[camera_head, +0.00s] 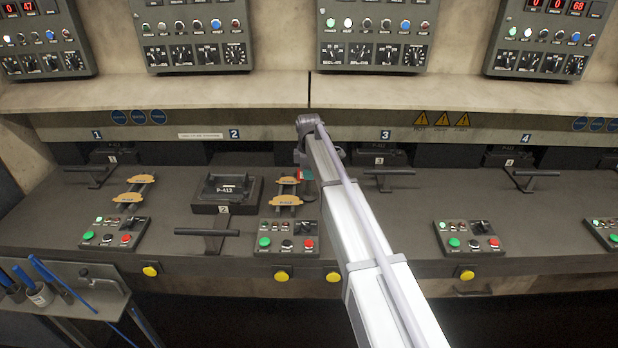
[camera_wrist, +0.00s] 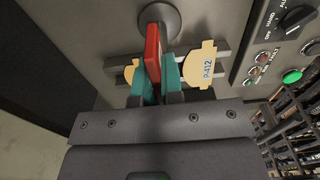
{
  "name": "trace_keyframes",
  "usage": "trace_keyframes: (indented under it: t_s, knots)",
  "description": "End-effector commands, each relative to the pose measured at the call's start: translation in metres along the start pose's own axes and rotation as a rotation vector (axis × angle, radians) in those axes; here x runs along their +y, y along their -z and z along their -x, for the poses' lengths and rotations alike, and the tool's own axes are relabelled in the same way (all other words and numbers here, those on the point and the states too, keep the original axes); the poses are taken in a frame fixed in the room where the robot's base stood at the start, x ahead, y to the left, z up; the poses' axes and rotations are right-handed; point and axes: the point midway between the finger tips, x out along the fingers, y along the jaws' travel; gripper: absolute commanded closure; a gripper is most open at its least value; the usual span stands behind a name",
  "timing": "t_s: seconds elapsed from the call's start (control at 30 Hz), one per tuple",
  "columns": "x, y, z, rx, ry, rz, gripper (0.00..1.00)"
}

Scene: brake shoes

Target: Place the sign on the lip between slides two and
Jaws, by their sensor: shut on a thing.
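My gripper (camera_wrist: 158,76) has teal fingertips and is shut on a red sign (camera_wrist: 153,48), seen nearly edge-on in the wrist view. A round grey disc (camera_wrist: 150,14) lies just beyond the sign; I cannot tell whether it is joined to it. In the head view my arm mostly hides the gripper, and only a small red and teal patch shows beside the right-hand shoe rack. Slide two (camera_head: 228,190) is drawn out with a P-412 block on it. Slide three (camera_head: 380,158) is set back, with its handle in front. The hood lip (camera_head: 305,134) runs above the slides.
Tan brake shoes (camera_head: 288,180) lie on a rack right of slide two, close to my gripper; one marked P-412 shows in the wrist view (camera_wrist: 206,66). A button panel (camera_head: 289,236) sits in front. Bench between slide three and its panel (camera_head: 466,238) is clear.

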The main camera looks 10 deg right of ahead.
Motion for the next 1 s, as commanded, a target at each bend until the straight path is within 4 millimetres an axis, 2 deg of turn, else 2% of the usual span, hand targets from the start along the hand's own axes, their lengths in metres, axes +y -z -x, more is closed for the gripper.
trace_keyframes:
  t_s: [0.17,0.2,0.43,0.67,0.83,1.0]
  knots:
    - [0.0,0.0,-0.004,0.0,0.0,0.0,1.0]
    - [0.0,0.0,-0.003,0.0,0.0,0.0,0.89]
    - [0.0,0.0,-0.003,0.0,0.0,0.0,0.67]
    - [0.0,0.0,-0.002,0.0,0.0,0.0,0.66]
    - [0.0,0.0,0.017,0.0,0.0,0.0,0.66]
    - [0.0,0.0,0.055,0.0,0.0,0.0,0.66]
